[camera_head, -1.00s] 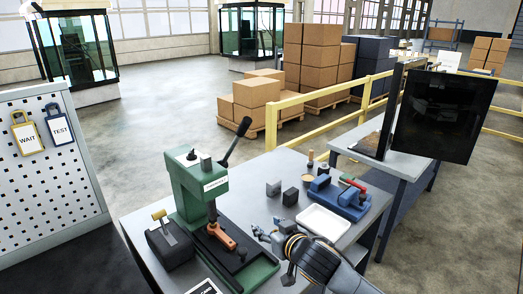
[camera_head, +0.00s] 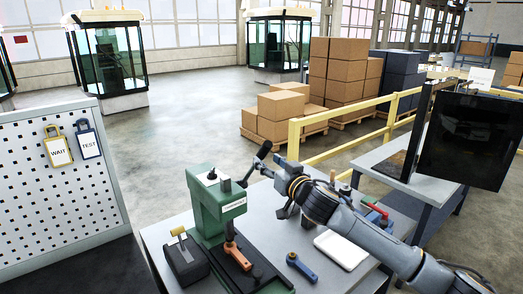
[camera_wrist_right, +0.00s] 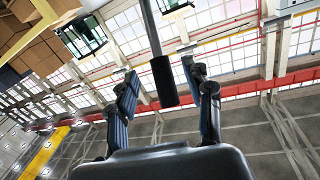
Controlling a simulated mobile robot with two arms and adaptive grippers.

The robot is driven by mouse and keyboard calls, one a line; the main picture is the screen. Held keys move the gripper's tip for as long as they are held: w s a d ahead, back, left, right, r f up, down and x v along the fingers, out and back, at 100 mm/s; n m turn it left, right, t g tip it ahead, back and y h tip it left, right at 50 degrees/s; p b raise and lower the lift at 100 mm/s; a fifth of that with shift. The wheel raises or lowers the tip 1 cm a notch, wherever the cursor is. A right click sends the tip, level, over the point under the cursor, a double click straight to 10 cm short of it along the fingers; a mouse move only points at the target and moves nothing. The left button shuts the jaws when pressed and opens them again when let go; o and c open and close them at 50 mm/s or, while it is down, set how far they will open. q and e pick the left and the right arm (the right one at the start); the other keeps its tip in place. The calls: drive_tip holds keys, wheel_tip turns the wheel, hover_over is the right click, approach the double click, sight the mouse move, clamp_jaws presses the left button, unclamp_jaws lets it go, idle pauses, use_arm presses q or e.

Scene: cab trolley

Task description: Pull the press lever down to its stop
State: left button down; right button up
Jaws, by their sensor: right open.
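The green press (camera_head: 212,208) stands on the grey workbench at the lower centre of the head view. Its lever (camera_head: 252,165) slants up and to the right and ends in a black grip. My right gripper (camera_head: 268,184) is open beside the upper lever. In the right wrist view the black lever grip (camera_wrist_right: 164,82) shows in the space between the two spread fingers, on its thin grey rod. Whether a finger touches it, I cannot tell. My left gripper is out of view.
An orange-handled part (camera_head: 238,256) lies at the press base and a blue-handled one (camera_head: 301,267) beside it. A white tray (camera_head: 341,249) lies to the right. A dark block (camera_head: 186,260) stands left of the press. A black screen (camera_head: 467,137) stands at the right.

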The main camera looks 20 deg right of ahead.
sight(263, 158)
drive_tip(key=shift+w+a+p, duration=0.25)
drive_tip(key=shift+w+p, duration=0.1)
drive_tip(key=shift+w, duration=0.95)
drive_tip(key=shift+w+a+p, duration=0.25)
drive_tip(key=shift+w+p, duration=0.1)
drive_tip(key=shift+w, duration=0.95)
clamp_jaws()
